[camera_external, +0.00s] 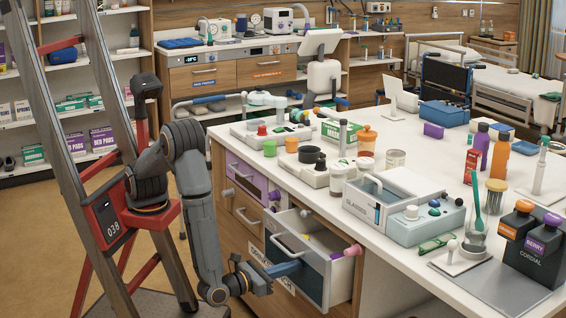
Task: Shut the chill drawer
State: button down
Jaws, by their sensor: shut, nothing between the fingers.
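The chill drawer (317,285) stands open, pulled out from the front of the white-topped counter. It has a grey-blue front with a pale bar handle (290,247), and part of its inside shows from above. A lettered label below is partly covered by my arm. My gripper (298,267) is shut and empty, with its blue fingers in front of the drawer front, just below the handle. I cannot tell whether the fingertips touch the front.
A purple-fronted drawer (246,180) and a wooden drawer (247,211) sit left of the chill drawer. The counter top (420,236) is crowded with jars, bottles and boxes. A red-and-grey ladder-like frame (105,215) stands at left.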

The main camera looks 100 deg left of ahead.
jog(key=shift+w, duration=0.1)
jog(key=x, duration=0.9)
jog(key=shift+w+a, duration=0.1)
jog(key=shift+a, duration=0.1)
jog(key=shift+w+a, duration=0.25)
jog(key=shift+w, duration=0.15)
jog(key=shift+r+p, duration=0.1)
jog(key=shift+p, duration=0.2)
